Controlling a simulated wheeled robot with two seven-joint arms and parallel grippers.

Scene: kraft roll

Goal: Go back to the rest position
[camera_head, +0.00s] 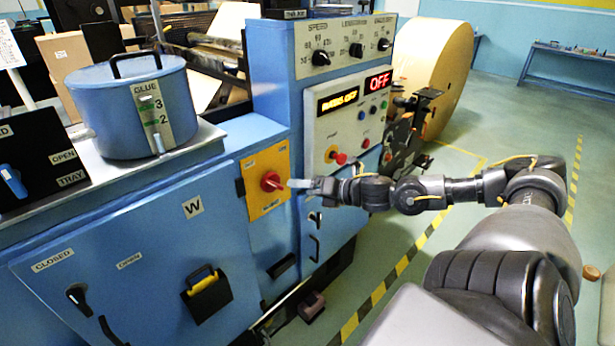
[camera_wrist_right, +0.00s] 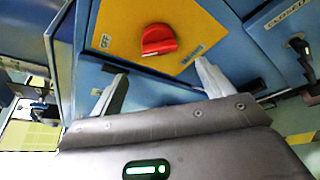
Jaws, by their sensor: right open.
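My right gripper (camera_head: 300,184) reaches in from the right in the head view, close to the red rotary switch (camera_head: 270,181) on its yellow plate (camera_head: 254,205). In the right wrist view, my right gripper (camera_wrist_right: 160,88) has its two fingers spread wide with nothing between them. The red switch (camera_wrist_right: 158,40) lies ahead, between and beyond the fingertips, and looks apart from them. My left gripper is not in view.
The blue machine (camera_head: 150,240) carries a control panel (camera_head: 350,110) with an OFF display. A blue glue pot (camera_head: 108,108) stands on its top at left. A large kraft roll (camera_head: 435,65) is behind. Green floor with striped tape (camera_head: 400,275) lies to the right.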

